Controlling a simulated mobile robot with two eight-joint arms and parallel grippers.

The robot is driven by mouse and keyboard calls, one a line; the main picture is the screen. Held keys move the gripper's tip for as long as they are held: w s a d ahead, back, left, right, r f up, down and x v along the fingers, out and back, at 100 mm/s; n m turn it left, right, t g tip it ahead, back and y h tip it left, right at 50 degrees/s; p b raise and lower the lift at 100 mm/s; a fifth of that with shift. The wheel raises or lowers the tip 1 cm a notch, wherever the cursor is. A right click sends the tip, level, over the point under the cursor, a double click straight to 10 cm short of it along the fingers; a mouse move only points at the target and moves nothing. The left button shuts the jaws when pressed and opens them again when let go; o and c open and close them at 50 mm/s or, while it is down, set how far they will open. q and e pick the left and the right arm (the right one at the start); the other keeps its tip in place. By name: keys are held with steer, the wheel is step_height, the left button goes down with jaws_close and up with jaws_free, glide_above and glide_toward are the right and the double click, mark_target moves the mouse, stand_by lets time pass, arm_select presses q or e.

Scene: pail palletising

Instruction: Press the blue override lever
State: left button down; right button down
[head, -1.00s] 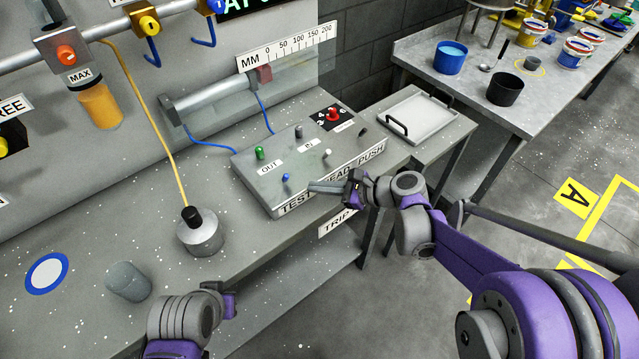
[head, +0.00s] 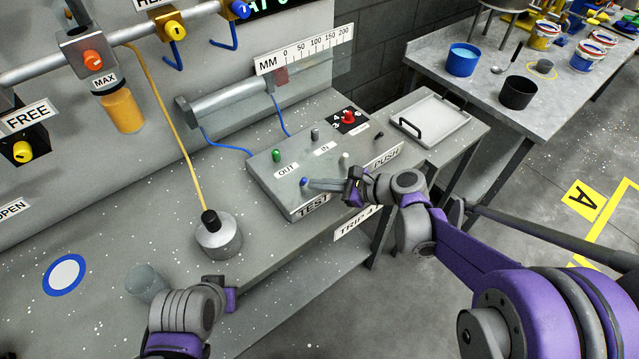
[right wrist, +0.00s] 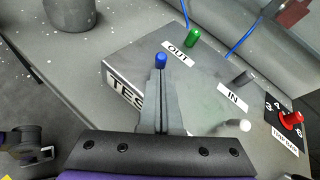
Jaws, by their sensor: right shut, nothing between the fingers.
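The blue override lever (head: 304,182) is a short blue-tipped lever on the front left of the grey control box (head: 265,187), below the OUT label. My right gripper (head: 312,184) is shut and empty, its fingertips right by the blue lever. In the right wrist view the blue lever (right wrist: 160,60) stands just beyond the shut fingertips (right wrist: 159,73); I cannot tell whether they touch. My left gripper (head: 229,293) is low at the front edge of the bench; its fingers are not clear.
The box also carries a green lever (head: 277,155), a grey lever (head: 315,134), a white-tipped lever (head: 345,158) and a red knob (head: 348,117). A metal weight-like cylinder (head: 218,240) stands left of the box. A grey tray (head: 455,117) lies to the right.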

steer(key=shift+w+a+r+g+h+p, duration=0.2)
steer(key=shift+r+g+h+p, duration=0.2)
steer(key=shift+g+h, duration=0.15)
steer(key=shift+w+a+r+m+g+h+p, duration=0.3)
steer(key=shift+w+r+m+g+h+p, duration=0.15)
steer(key=shift+g+h, duration=0.2)
steer(key=shift+w+a+r+m+g+h, duration=0.15)
steer(key=shift+w+a+g+h, duration=0.1)
steer(key=shift+g+h, duration=0.2)
steer(key=shift+w+a+r+m+g+h, duration=0.1)
steer(key=shift+w+r+g+h, duration=0.1)
steer(key=shift+g+h, duration=0.2)
steer(key=shift+w+a+m+g+h, duration=0.25)
steer(key=shift+w+m+g+h, duration=0.1)
steer(key=shift+g+h, duration=0.3)
steer(key=shift+r+p, duration=0.15)
steer(key=shift+p, duration=0.15)
steer(key=shift+r+p, duration=0.3)
steer(key=shift+r, duration=0.35)
steer(key=shift+d, duration=0.1)
